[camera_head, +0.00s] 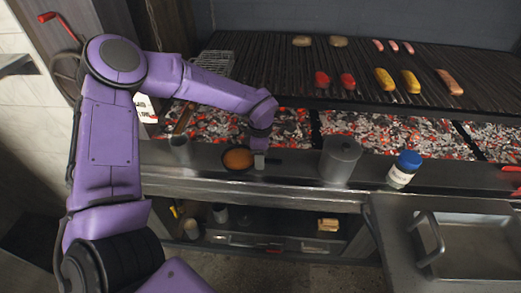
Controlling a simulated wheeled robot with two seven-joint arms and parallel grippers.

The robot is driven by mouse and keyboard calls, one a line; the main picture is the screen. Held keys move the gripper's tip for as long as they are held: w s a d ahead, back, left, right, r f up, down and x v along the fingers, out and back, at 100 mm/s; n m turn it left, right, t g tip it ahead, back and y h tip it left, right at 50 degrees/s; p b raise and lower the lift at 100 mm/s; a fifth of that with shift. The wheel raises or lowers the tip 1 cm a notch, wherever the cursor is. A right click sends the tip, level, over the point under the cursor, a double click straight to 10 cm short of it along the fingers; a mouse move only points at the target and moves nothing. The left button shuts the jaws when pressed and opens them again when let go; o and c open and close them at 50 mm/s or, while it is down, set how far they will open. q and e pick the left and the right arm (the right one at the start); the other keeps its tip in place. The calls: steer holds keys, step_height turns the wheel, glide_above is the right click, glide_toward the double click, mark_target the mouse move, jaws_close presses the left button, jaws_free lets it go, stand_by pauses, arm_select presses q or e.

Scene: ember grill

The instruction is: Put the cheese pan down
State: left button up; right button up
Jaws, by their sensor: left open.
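The cheese pan (237,159) is a small dark round pan with orange contents. It sits on the metal ledge in front of the grill, and its short dark handle points right. My left gripper (259,163) is right beside the pan at its handle, pointing down. Its jaws are open. The gripper hides part of the handle, and I cannot tell whether the fingers touch it. My right gripper is out of view.
A grey lidded canister (339,160) and a blue-capped jar (404,169) stand to the right. Glowing coals (380,130) lie behind the ledge. Food lies on the grill grate (270,75). A metal basin (475,245) is at lower right.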

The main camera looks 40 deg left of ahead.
arm_select(q)
step_height(320, 180, up, 12)
steer(key=b, duration=0.1)
steer(key=shift+f, duration=0.1)
stand_by(0.4)
